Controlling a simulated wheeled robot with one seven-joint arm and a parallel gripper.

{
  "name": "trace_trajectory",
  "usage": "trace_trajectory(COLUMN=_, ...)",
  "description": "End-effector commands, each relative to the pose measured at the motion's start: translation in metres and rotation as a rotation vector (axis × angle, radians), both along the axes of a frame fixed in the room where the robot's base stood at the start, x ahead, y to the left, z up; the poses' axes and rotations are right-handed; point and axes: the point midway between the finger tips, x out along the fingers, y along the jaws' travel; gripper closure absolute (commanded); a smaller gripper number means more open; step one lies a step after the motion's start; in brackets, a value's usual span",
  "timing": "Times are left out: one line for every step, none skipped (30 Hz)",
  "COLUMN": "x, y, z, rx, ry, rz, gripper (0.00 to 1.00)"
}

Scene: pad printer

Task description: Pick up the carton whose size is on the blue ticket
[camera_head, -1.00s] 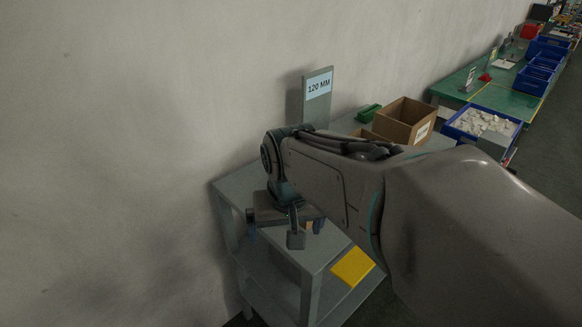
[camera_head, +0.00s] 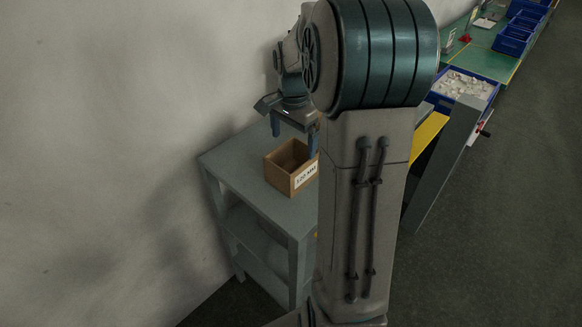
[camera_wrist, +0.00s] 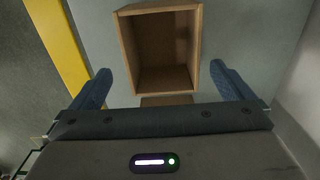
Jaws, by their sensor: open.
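A small open-topped brown carton (camera_head: 291,168) stands upright on the grey table. Its white label appears to read 120 MM. My gripper (camera_head: 294,134) is open and empty, above and behind this carton in the head view. In the wrist view an open empty carton (camera_wrist: 127,50) lies between the lines of the two blue fingers of my gripper (camera_wrist: 160,72), with a gap on each side; no contact shows. A brown strip (camera_wrist: 166,100) shows below it, partly hidden by the gripper body. The blue ticket is not visible now.
The grey table (camera_head: 235,158) stands by the wall, with bare top left of the carton. A yellow strip (camera_wrist: 58,45) runs along the left in the wrist view. A blue bin with white pieces (camera_head: 462,86) and a green bench (camera_head: 490,62) are at right. My arm hides the middle.

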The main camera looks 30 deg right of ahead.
Motion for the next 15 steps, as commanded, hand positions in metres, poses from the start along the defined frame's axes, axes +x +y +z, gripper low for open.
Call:
trace_trajectory(x=-0.001, y=0.001, z=-0.01, rx=0.002, ry=0.004, rz=0.0, gripper=0.0)
trace_trajectory(x=0.0, y=0.001, z=-0.015, rx=0.002, ry=0.003, rz=0.0, gripper=0.0)
trace_trajectory(x=0.0, y=0.001, z=-0.021, rx=0.002, ry=0.003, rz=0.001, gripper=0.0)
trace_trajectory(x=0.0, y=0.001, z=-0.024, rx=0.001, ry=0.003, rz=0.001, gripper=0.0)
trace_trajectory(x=0.0, y=0.001, z=-0.027, rx=0.001, ry=0.001, rz=0.001, gripper=0.0)
trace_trajectory(x=0.0, y=0.001, z=-0.03, rx=0.001, ry=0.001, rz=0.001, gripper=0.0)
trace_trajectory(x=0.0, y=0.0, z=-0.032, rx=0.0, ry=0.0, rz=0.001, gripper=0.0)
trace_trajectory(x=0.0, y=0.001, z=-0.033, rx=0.0, ry=0.0, rz=0.002, gripper=0.0)
trace_trajectory(x=0.0, y=0.0, z=-0.035, rx=0.0, ry=0.0, rz=0.002, gripper=0.0)
trace_trajectory(x=0.0, y=0.0, z=-0.037, rx=0.0, ry=0.001, rz=0.002, gripper=0.0)
trace_trajectory(x=0.0, y=0.001, z=-0.04, rx=0.0, ry=0.002, rz=0.002, gripper=0.0)
trace_trajectory(x=0.0, y=0.001, z=-0.045, rx=0.001, ry=0.003, rz=0.003, gripper=0.0)
trace_trajectory(x=0.0, y=0.001, z=-0.049, rx=0.002, ry=0.003, rz=0.003, gripper=0.0)
trace_trajectory(x=0.0, y=0.001, z=-0.054, rx=0.002, ry=0.004, rz=0.002, gripper=0.0)
trace_trajectory(x=0.0, y=0.001, z=-0.06, rx=0.003, ry=0.004, rz=0.001, gripper=0.0)
